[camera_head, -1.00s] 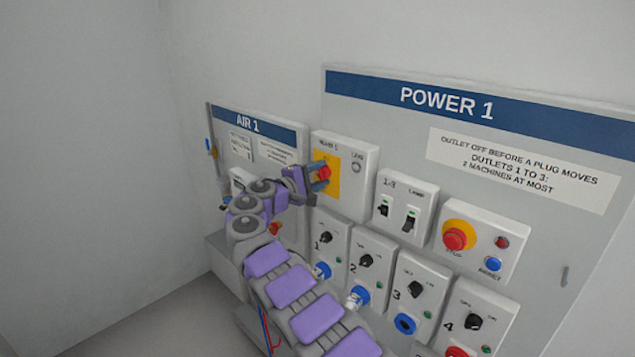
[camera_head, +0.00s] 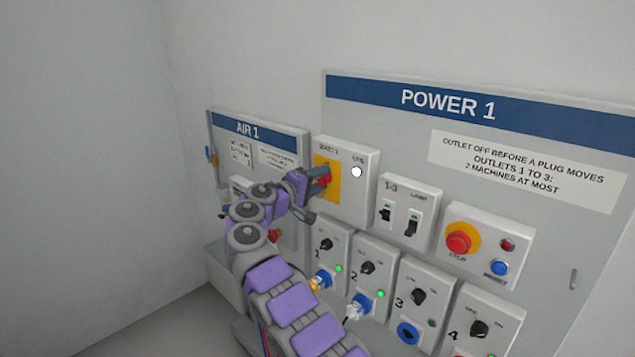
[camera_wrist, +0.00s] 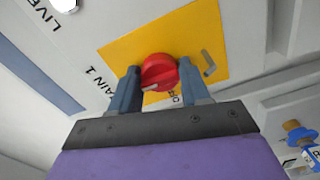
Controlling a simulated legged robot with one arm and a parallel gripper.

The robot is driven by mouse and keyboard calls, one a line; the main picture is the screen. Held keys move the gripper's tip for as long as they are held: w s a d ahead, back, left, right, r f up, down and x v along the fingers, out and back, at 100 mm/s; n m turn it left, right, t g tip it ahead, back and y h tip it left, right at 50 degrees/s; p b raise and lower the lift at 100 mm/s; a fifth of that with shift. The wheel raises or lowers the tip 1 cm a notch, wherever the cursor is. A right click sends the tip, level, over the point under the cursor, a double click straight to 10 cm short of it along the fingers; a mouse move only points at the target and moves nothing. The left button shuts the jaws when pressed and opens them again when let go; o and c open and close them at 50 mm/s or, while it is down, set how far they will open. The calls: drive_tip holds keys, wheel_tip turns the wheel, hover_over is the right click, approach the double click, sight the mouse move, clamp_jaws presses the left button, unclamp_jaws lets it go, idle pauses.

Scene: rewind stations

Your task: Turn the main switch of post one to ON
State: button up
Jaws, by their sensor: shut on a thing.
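The main switch is a red rotary knob (camera_wrist: 160,72) on a yellow plate (camera_wrist: 214,36), which also shows in the head view (camera_head: 333,190). It sits on a white box at the left of the POWER 1 panel (camera_head: 550,230). My gripper (camera_wrist: 160,88) is shut on the red knob, one finger on each side. In the head view the gripper (camera_head: 318,181) partly hides the knob. The lamp marked LIVE (camera_head: 357,172) on the same box is lit white. The switch's position label is partly covered.
Below are outlets 1 and 2 with blue plugs (camera_head: 321,280) (camera_head: 362,305) and green lamps lit. Outlet 3 (camera_head: 408,333) has no plug. A red stop button (camera_head: 459,243) is to the right. The AIR 1 panel (camera_head: 285,130) is behind my arm.

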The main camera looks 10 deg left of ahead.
drive_tip(key=shift+f, duration=0.3)
drive_tip(key=o, duration=1)
drive_tip(key=shift+d, duration=0.1)
drive_tip(key=shift+f, duration=0.1)
